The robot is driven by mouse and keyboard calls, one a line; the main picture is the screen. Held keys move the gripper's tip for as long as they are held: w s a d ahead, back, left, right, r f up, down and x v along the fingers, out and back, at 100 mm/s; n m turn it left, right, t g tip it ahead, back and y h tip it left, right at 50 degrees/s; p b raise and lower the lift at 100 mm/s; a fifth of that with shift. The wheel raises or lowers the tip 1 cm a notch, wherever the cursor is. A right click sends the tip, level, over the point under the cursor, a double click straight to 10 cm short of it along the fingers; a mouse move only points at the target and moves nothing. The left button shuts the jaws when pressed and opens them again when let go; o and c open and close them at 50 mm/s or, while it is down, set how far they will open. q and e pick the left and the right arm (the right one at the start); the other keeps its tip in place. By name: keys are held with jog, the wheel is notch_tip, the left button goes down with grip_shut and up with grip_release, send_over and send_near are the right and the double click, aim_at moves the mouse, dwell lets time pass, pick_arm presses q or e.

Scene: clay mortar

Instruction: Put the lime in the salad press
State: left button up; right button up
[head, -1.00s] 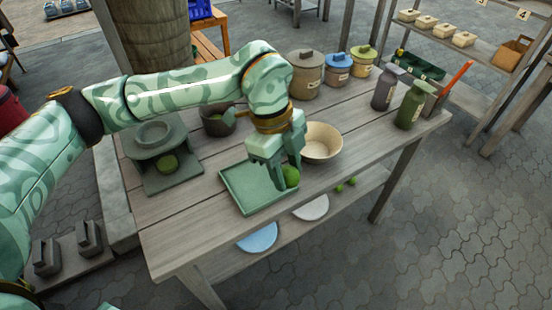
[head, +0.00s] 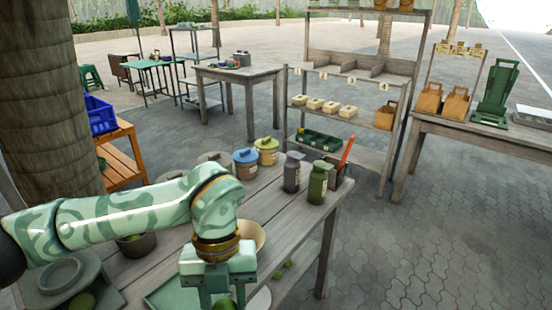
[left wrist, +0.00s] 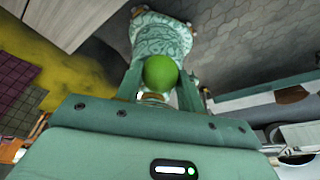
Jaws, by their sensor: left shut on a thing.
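My left gripper (head: 222,300) is shut on a round green lime (head: 227,304), cut by the bottom edge of the head view. The lime (left wrist: 160,73) shows clearly between the fingers in the left wrist view. The gripper is over the green tray (head: 172,295) on the near table, in front of the cream bowl (head: 258,235), which it partly hides. I cannot tell whether this is the salad press. My right gripper is not seen.
Lidded pots (head: 246,163), two bottles (head: 318,182) and a dark pot (head: 138,244) stand on the near table (head: 290,225). A tall green device (head: 496,88) and brown bags (head: 455,104) stand on a table at right. Paved floor (head: 430,240) is free between.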

pick_arm(q)
jog(key=m, duration=0.2)
jog(key=m+y, duration=0.1)
jog(key=m, duration=0.3)
jog(key=shift+s+a+r+y, duration=0.1)
jog(key=shift+s+a+y, duration=0.1)
jog(key=shift+a+y, duration=0.1)
jog(key=m, duration=0.3)
jog(key=shift+a+r+m+t+y, duration=0.1)
jog(key=shift+a+m+t+y, duration=0.15)
jog(key=shift+m+t+y, duration=0.15)
jog(key=a+r+m+t+h+p, duration=0.1)
jog(key=a+r+m, duration=0.3)
jog(key=m, duration=0.9)
jog(key=s+a+r+m+t+h+p, duration=0.1)
jog(key=a+r+m+t+p, duration=0.3)
jog(key=m, duration=1)
jog(key=a+r, duration=0.1)
jog(key=a, duration=0.2)
jog(key=shift+t, duration=0.3)
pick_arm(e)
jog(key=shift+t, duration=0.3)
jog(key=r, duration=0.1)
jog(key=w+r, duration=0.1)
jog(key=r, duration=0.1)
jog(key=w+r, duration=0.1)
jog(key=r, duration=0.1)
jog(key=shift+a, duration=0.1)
pick_arm(q)
jog(key=shift+s, duration=0.2)
